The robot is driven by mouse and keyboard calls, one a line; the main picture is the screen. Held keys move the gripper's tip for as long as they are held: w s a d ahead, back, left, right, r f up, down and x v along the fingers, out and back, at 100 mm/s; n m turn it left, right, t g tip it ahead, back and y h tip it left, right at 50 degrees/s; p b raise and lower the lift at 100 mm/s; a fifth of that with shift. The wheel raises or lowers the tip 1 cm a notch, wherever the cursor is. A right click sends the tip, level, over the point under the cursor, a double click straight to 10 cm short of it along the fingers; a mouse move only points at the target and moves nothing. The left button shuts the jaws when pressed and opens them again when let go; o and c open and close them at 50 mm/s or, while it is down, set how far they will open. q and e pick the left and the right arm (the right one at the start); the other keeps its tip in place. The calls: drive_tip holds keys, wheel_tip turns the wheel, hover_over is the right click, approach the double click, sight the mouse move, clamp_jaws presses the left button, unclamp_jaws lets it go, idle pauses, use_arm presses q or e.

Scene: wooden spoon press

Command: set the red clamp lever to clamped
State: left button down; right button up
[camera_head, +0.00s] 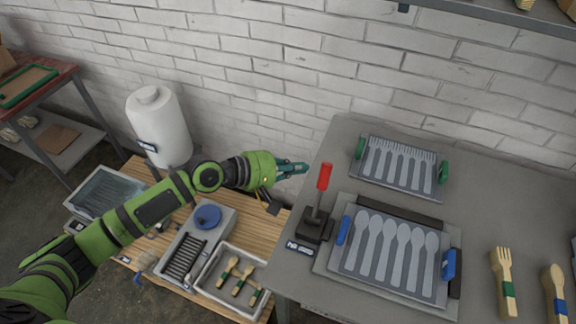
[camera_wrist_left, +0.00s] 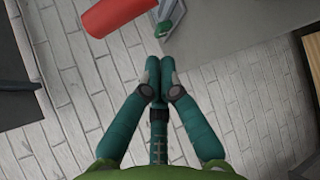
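The red clamp lever (camera_head: 324,177) stands nearly upright on a dark shaft above its black base (camera_head: 315,226), at the left edge of the grey table. My left gripper (camera_head: 302,168) is just left of the red handle, with a small gap showing between them. In the left wrist view the red handle (camera_wrist_left: 113,16) lies at the top, beyond and left of the fingertips (camera_wrist_left: 160,72). The teal fingers meet at their tips, with nothing visible between them. Beside the base is a plate with spoon-shaped forms (camera_head: 390,252) and blue side handles. My right gripper is in neither view.
A second plate with fork shapes and green handles (camera_head: 398,167) lies behind on the grey table (camera_head: 480,190). A wooden fork (camera_head: 503,280) and spoon (camera_head: 554,292) are at right. A wooden bench with a tray of utensils (camera_head: 220,278) lies below my left arm.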

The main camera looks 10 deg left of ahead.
sight(320, 191)
use_arm(q)
drive_tip(key=x, duration=0.5)
drive_tip(key=s+p, duration=0.1)
drive_tip(key=s+r+p, duration=0.1)
drive_tip(key=s+p, duration=0.1)
drive_tip(key=shift+s+d+r+p, duration=0.15)
drive_tip(key=shift+r+p, duration=0.2)
drive_tip(key=shift+r, duration=0.05)
